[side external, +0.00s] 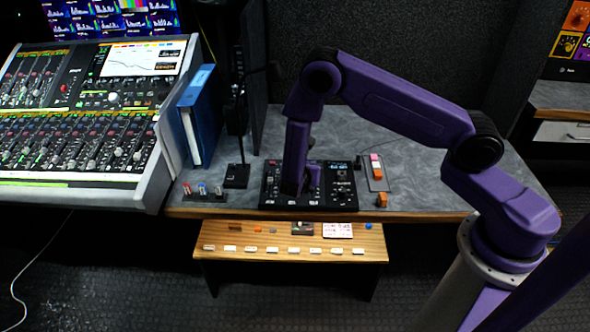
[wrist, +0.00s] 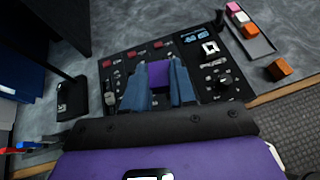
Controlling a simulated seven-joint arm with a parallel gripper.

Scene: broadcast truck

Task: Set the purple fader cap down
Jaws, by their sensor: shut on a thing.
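In the wrist view, my gripper (wrist: 159,80) is shut on the purple fader cap (wrist: 158,73), which sits between its two blue-grey fingers. The cap is over a black control panel (wrist: 112,68) with knobs, buttons and a small screen. I cannot tell whether the cap touches the panel. In the side view, my gripper (side external: 299,190) reaches down over the left half of the panel (side external: 343,197) on the grey desk. The cap is not clearly told apart from my purple arm there.
A narrow tray (side external: 377,184) with pink, white and orange blocks lies right of the panel, beside a loose orange block (side external: 382,200). A blue binder (side external: 203,110) and mixing console (side external: 90,120) stand left. A lower wooden shelf (side external: 225,240) holds several small caps.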

